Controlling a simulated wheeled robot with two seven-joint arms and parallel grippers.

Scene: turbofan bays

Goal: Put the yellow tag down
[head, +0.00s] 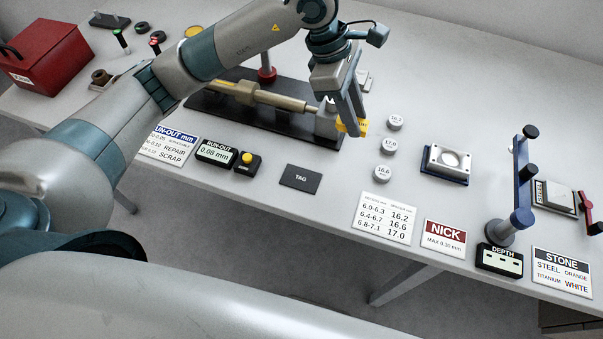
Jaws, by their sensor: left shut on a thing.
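My left gripper (352,122) is shut on the yellow tag (362,127), right of the grey block at the end of the shaft fixture (262,98). Only part of the tag shows between and beside the fingers. It seems to be held above the table, but its exact height is hard to tell. A dark pad marked TAG (301,179) lies flat on the table, below and to the left of the gripper in the picture, with nothing on it. My right gripper is not in view.
Round pieces marked 16.2 (395,122), 17.0 (389,146) and 16.6 (383,173) stand right of the gripper. A run-out display (216,152) and a yellow button box (247,163) are left of the pad. A blue stand (520,180) rises at right.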

